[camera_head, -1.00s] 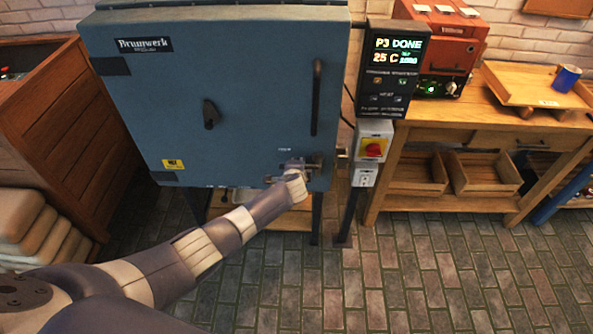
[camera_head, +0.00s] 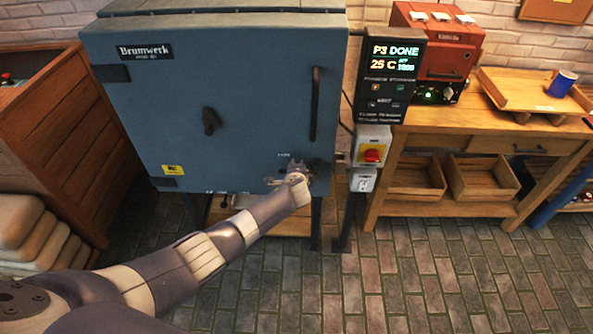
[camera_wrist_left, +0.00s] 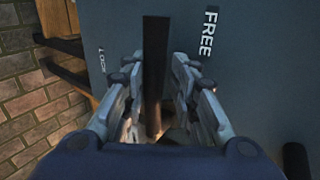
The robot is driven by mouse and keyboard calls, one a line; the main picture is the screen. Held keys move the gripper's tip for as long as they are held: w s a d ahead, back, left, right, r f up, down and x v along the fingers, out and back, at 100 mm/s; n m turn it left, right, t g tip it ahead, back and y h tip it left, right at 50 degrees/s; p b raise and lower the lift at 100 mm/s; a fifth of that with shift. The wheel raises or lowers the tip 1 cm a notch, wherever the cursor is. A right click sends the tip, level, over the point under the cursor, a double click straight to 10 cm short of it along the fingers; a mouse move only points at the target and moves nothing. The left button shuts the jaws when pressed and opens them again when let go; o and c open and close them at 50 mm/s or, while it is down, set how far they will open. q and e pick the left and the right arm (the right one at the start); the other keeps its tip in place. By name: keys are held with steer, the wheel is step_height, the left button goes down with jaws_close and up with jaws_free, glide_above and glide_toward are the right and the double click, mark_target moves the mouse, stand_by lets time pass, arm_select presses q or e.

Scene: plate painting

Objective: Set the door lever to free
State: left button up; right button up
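The blue kiln door (camera_head: 245,110) is shut. Its dark door lever shows in the left wrist view as a straight bar (camera_wrist_left: 155,55) between the fingers of my left gripper (camera_wrist_left: 156,75). The FREE label (camera_wrist_left: 210,32) is to the right of the bar in that view, and the smaller LOCK label (camera_wrist_left: 101,58) is to its left. The bar lies between the two labels. I cannot tell whether the fingers press on it. In the head view my left gripper (camera_head: 290,176) is at the door's lower right and hides most of the lever. My right gripper is not in view.
A vertical door handle (camera_head: 315,105) is above the lever. A control box (camera_head: 388,75) and a red-yellow switch (camera_head: 372,152) are just right of the kiln. A wooden bench (camera_head: 450,130) stands further right. Stacked sacks (camera_head: 30,235) are at left. The brick floor in front is clear.

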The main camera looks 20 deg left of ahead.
arm_select(q)
steer(key=shift+f, duration=0.15)
steer(key=v, duration=1.2)
stand_by(0.3)
stand_by(0.4)
steer(key=s+a+f+n+g+h+b, duration=0.1)
steer(key=s+f+n+g, duration=0.1)
steer(key=s+f, duration=0.6)
steer(key=s+a+f+n+g+b, duration=0.15)
steer(key=s+f, duration=0.25)
steer(key=f, duration=0.8)
steer(key=s+a+f+n+g+h+b, duration=0.1)
steer(key=s+f+g, duration=0.1)
steer(key=s+f, duration=0.65)
steer(key=s+f+n+g, duration=0.1)
steer(key=s+f+n, duration=0.1)
steer(key=s+f, duration=0.4)
steer(key=s+f+n+g+h+b, duration=0.1)
steer(key=s+f, duration=0.6)
steer(key=s, duration=1)
steer(key=s+f+n+g+b, duration=0.1)
steer(key=s+f+n, duration=0.4)
steer(key=s, duration=0.6)
steer(key=shift+s+a+f+g, duration=0.2)
steer(key=shift+a+f+g, duration=0.3)
steer(key=shift+f+g, duration=0.25)
